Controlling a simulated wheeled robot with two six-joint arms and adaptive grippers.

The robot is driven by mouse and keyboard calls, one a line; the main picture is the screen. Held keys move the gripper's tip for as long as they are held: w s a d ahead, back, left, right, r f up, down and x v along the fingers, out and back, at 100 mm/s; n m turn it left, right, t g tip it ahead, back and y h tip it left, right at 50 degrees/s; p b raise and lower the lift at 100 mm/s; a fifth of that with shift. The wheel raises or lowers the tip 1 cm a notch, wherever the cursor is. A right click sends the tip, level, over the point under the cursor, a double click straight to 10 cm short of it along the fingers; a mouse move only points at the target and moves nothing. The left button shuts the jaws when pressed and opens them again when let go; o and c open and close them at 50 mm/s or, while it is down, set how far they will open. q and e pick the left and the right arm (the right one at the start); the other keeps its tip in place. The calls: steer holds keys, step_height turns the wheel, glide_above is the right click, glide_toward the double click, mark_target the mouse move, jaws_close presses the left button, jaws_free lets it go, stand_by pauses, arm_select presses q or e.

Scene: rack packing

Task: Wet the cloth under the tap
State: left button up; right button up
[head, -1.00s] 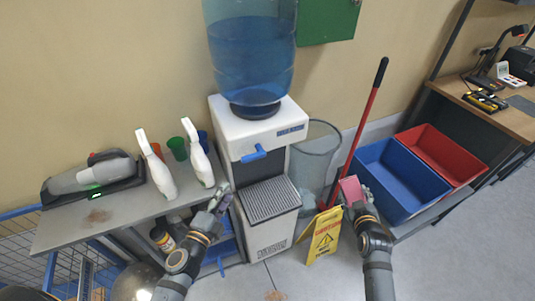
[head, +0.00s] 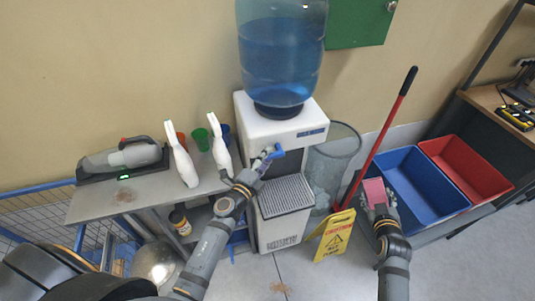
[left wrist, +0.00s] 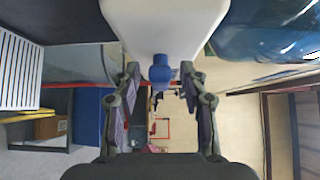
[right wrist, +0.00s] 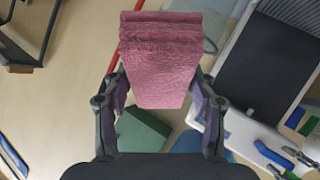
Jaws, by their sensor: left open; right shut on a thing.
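The water dispenser (head: 262,131) stands against the wall with a blue bottle (head: 282,60) on top. Its blue tap lever (head: 276,152) sticks out at the front, above a grey drip tray (head: 285,196). My left gripper (head: 262,163) is open at the tap. In the left wrist view the blue tap (left wrist: 160,70) lies between the open fingers, with no clear contact. My right gripper (head: 380,212) is shut on the folded pink cloth (head: 375,191), right of the dispenser. The cloth also fills the upper middle of the right wrist view (right wrist: 160,55).
A wire bin (head: 335,160), a yellow floor sign (head: 335,235) and a red-handled pole (head: 385,130) stand right of the dispenser. Blue (head: 425,185) and red (head: 468,168) crates lie further right. White bottles (head: 181,160) and cups stand on the left shelf (head: 140,197).

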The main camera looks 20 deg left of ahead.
arm_select(q)
steer(key=shift+w+d, duration=0.1)
steer(key=shift+w, duration=0.45)
steer(key=shift+c, duration=0.3)
jaws_close()
